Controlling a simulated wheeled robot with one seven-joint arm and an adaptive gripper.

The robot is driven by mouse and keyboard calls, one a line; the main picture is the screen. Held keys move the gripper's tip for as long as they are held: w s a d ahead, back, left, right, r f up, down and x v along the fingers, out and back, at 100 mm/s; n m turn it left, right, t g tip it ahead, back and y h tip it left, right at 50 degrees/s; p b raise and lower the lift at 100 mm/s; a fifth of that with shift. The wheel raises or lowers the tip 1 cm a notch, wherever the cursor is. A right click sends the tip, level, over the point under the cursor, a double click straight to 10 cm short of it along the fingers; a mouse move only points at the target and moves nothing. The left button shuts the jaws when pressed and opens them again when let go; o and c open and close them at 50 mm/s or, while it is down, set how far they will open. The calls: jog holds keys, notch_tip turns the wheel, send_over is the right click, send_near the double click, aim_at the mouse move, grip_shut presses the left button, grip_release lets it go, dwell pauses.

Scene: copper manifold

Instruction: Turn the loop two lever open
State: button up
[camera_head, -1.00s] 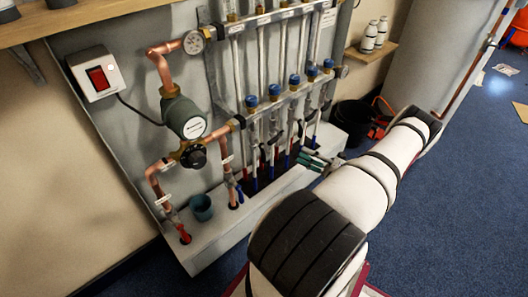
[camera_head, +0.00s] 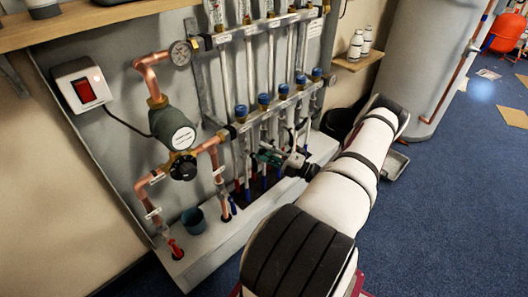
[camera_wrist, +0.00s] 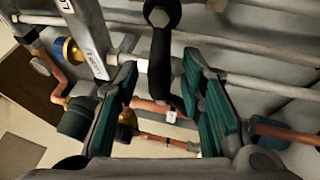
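The manifold (camera_head: 285,104) carries several vertical loop pipes with blue caps. Several small blue and red levers sit low on the pipes near the white ledge; I cannot tell which belongs to loop two. My gripper (camera_head: 270,157) is in front of the lower pipes, below the lower manifold bar. In the wrist view my gripper (camera_wrist: 168,110) is open, its two green-padded fingers apart. A dark lever-like handle (camera_wrist: 160,65) extends between the fingers, with gaps on both sides. Whether it touches either finger is not clear.
A green pump (camera_head: 172,128) and copper pipes stand left of the loops. A red switch box (camera_head: 85,88) is on the panel. A blue-grey cup (camera_head: 193,219) stands on the white ledge. A grey cylinder (camera_head: 430,60) stands at right.

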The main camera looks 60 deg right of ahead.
jog(key=shift+w+r, duration=0.1)
jog(key=shift+w, duration=0.2)
grip_shut()
